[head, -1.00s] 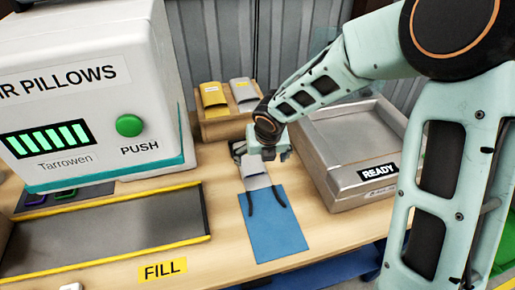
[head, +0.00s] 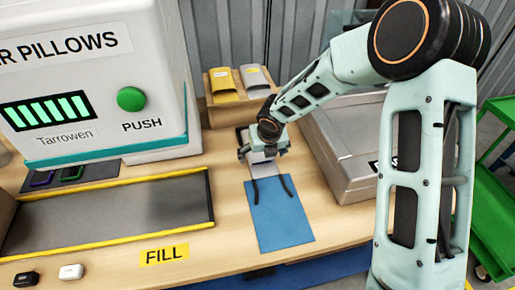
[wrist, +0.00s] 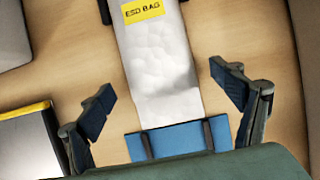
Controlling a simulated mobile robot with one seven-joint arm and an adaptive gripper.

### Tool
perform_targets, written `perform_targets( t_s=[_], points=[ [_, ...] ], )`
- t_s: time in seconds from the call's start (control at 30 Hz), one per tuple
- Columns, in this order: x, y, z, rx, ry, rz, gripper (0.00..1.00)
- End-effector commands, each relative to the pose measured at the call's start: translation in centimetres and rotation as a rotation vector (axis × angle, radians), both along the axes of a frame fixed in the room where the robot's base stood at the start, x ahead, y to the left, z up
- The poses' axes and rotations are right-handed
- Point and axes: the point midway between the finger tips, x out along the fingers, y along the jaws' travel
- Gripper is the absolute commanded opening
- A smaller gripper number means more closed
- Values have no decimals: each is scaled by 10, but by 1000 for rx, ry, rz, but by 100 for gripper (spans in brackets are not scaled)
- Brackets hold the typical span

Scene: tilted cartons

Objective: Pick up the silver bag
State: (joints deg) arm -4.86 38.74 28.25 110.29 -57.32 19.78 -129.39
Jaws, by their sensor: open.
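A silver-white bag (wrist: 160,60) with a yellow "ESD BAG" label lies flat in the wrist view, its near end at a blue mat (wrist: 182,139) with dark straps. In the head view, the bag's near end (head: 264,170) shows just below my gripper (head: 263,153), at the top of the blue mat (head: 280,215); the rest is hidden by the gripper. My gripper (wrist: 163,88) is open in the wrist view, one finger on each side of the bag, with a gap on both sides. Nothing is held.
A wooden rack (head: 238,112) behind holds a yellow packet (head: 224,84) and a silver packet (head: 257,77). A grey metal box (head: 350,160) stands close on the right. The white machine (head: 90,80) and a yellow-edged grey tray (head: 110,212) are at left. The front table is mostly clear.

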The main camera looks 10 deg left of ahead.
Motion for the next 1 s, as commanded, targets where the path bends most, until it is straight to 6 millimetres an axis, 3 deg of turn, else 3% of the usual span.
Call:
perform_targets(
  t_s=[0.07,0.27,0.67,1.0],
  points=[
    [3,2,-8,0,0,1,86],
    [3,1,-8,0,-1,0,86],
    [3,1,-8,0,-1,0,43],
    [4,1,-4,2,-3,-1,42]
  ],
)
